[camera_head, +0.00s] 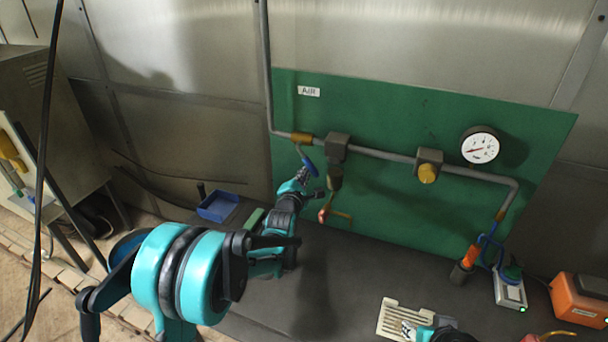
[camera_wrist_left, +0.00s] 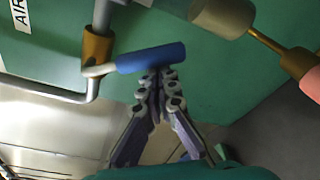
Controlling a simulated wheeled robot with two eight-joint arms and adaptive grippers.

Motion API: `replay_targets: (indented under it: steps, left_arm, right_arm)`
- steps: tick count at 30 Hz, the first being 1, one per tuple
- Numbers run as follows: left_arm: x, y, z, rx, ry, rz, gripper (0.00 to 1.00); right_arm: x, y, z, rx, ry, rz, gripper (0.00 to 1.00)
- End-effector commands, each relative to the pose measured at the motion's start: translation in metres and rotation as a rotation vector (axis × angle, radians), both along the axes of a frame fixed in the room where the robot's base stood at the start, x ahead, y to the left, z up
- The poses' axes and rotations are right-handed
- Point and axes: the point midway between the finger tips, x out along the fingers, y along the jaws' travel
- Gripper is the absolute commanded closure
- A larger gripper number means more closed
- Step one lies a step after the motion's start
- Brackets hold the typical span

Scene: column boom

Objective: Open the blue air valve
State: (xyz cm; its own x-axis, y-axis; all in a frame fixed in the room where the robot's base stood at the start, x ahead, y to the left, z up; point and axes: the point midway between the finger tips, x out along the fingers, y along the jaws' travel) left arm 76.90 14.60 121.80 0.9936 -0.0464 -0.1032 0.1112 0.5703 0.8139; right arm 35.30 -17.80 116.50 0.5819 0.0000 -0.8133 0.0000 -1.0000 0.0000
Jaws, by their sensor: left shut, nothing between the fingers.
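The air valve has a brass body (camera_head: 301,138) on the grey pipe, and its blue handle (camera_head: 308,161) hangs down from it, crosswise to the pipe. In the left wrist view, the blue handle (camera_wrist_left: 152,57) sticks out to the right from the brass body (camera_wrist_left: 97,46). My left gripper (camera_head: 307,178) is shut and empty, its tips just below the handle. In the left wrist view its fingertips (camera_wrist_left: 157,75) meet right at the handle's lower edge; I cannot tell whether they touch it. My right gripper (camera_head: 409,329) shows only in part at the bottom, over a beige slotted plate.
A green panel (camera_head: 400,110) carries the pipe, a yellow knob (camera_head: 428,173) and a gauge (camera_head: 481,147). A red-tipped brass fitting (camera_head: 325,214) hangs right of my left gripper. A blue tray (camera_head: 218,207) and an orange box (camera_head: 579,300) stand on the dark bench.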

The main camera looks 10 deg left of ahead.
Motion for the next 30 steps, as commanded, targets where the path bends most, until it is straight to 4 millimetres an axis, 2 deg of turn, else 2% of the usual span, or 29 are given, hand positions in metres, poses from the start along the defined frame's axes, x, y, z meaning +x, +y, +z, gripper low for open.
replay_targets:
  steps: [11,30]
  left_arm:
    - [-0.0001,-0.0003,0.0003,-0.008,0.002,0.000,1.00]
    - [-0.0015,-0.0065,0.0061,-0.144,0.027,-0.001,1.00]
  right_arm:
    - [0.0001,0.0000,-0.0001,0.000,0.000,0.000,0.60]
    - [0.0000,0.0000,-0.0001,0.000,0.000,0.000,0.60]
